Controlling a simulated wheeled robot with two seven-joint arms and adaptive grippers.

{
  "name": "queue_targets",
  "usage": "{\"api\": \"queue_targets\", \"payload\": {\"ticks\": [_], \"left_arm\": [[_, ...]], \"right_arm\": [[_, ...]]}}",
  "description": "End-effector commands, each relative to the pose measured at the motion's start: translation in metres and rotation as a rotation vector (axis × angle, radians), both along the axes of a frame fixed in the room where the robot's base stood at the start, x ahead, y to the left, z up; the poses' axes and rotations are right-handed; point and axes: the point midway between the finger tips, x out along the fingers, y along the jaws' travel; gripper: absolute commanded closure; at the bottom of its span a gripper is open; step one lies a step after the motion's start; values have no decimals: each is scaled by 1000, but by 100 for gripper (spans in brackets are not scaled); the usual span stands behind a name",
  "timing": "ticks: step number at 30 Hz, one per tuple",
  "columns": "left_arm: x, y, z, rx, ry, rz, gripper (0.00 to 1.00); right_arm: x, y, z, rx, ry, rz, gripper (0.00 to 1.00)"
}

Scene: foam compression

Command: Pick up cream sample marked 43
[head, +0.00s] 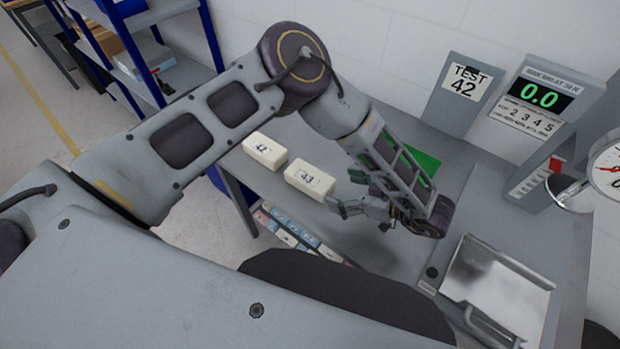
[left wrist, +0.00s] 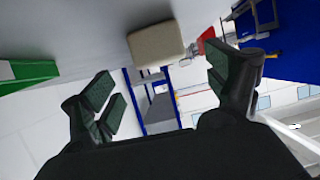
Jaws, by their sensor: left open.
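The cream block marked 43 (head: 309,180) lies on the grey bench, label up. A second cream block marked 42 (head: 265,151) lies to its left, apart from it. My left gripper (head: 346,193) is just right of block 43, open and empty, fingers pointing towards it. In the left wrist view a cream block (left wrist: 155,45) shows ahead, between and beyond the two spread fingers (left wrist: 168,88); its number is not visible there. I cannot tell whether a finger touches block 43. My right gripper is not in view.
A green item (head: 424,162) is partly hidden behind my left arm. A sign reading TEST 42 (head: 463,83) and a display reading 0.0 (head: 540,93) stand at the back. A metal tray (head: 500,285) is at right, near a dial gauge (head: 608,170). Blue shelving (head: 140,60) stands left.

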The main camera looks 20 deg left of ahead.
Motion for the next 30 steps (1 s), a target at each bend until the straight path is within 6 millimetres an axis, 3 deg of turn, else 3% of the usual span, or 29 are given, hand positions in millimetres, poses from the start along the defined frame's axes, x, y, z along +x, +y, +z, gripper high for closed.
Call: {"api": "queue_targets", "payload": {"ticks": [9, 23, 30], "left_arm": [[6, 21, -9, -1, 1, 2, 12], [7, 24, -10, 0, 0, 1, 12], [10, 34, -13, 1, 2, 2, 12]], "right_arm": [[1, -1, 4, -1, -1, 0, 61], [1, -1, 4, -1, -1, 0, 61], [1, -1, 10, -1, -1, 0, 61]]}}
